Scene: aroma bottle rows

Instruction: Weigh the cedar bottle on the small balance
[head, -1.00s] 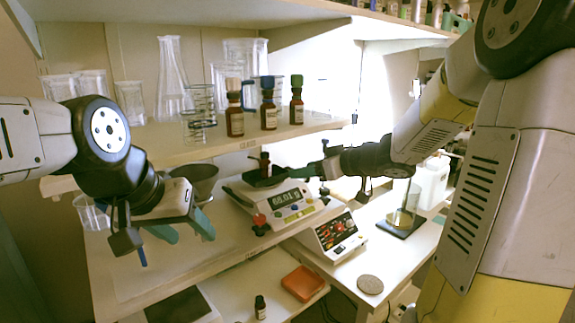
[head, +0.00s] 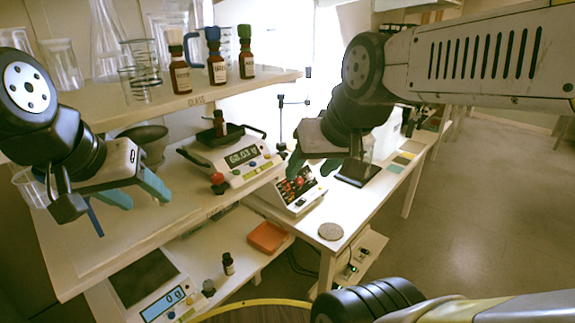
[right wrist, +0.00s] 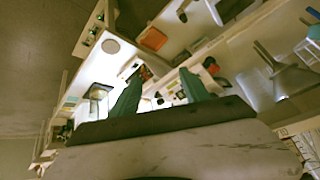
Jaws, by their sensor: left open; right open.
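A small brown bottle (head: 220,124) stands in the dark pan of a white balance (head: 243,177), whose lit display reads roughly 68.03. A second, lower scale (head: 165,305) with a dark plate (head: 143,278) and blue display sits empty at the lower left. I cannot read which bottle is cedar. My left gripper (head: 122,200) is open and empty, left of the white balance. My right gripper (head: 312,168) is open and empty, right of the white balance and apart from its pan; its parted teal fingers show in the right wrist view (right wrist: 162,92).
Brown bottles with cream (head: 180,68), blue (head: 216,62) and green (head: 247,58) caps stand on the shelf beside glassware. A dark bottle (head: 228,264) and orange tray (head: 267,237) are on the lower surface. A red-lit device (head: 297,190) stands right of the balance.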

